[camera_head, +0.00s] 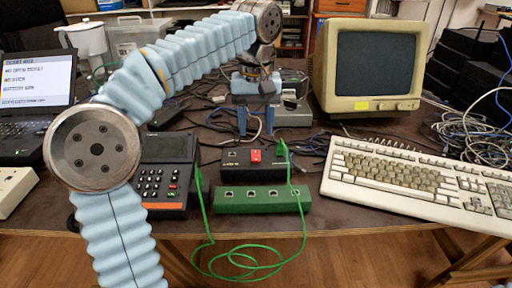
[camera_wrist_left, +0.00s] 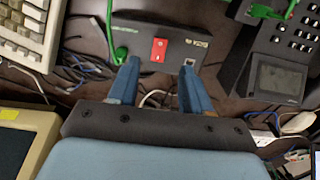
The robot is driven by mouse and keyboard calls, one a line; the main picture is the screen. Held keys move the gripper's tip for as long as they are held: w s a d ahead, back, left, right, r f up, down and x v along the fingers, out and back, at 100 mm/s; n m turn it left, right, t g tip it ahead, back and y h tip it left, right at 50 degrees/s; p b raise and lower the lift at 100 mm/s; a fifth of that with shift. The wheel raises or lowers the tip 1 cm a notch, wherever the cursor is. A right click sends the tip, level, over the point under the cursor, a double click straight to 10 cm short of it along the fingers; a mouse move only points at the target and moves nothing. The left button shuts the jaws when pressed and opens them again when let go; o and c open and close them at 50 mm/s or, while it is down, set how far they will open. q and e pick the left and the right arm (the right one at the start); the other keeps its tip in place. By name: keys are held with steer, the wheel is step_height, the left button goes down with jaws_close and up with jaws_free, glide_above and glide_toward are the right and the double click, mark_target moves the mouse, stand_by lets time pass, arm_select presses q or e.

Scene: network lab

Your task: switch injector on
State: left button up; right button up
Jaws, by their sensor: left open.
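The injector is a small black box (camera_head: 235,163) on the table behind a green port block, with a red rocker switch (camera_head: 255,156) on its top. In the left wrist view the injector (camera_wrist_left: 205,42) lies just beyond the fingertips, with the red switch (camera_wrist_left: 158,50) between their lines. I cannot tell which way the rocker is set. A green cable plug (camera_head: 282,149) sits at the injector's right end. My left gripper (camera_head: 256,131) is open and empty, pointing down just behind the injector; it also shows in the left wrist view (camera_wrist_left: 157,67). My right gripper is not in view.
The green port block (camera_head: 262,201) stands in front, with the green cable (camera_head: 243,266) looping over the table edge. A desk phone (camera_head: 165,178) is left, a keyboard (camera_head: 410,180) and monitor (camera_head: 368,65) right. Tangled cables lie behind the injector.

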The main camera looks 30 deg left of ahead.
mark_target(256, 158)
arm_select(q)
step_height(256, 158, down, 7)
steer(key=shift+f+b, duration=0.1)
steer(key=shift+b, duration=0.35)
steer(key=shift+c, duration=0.3)
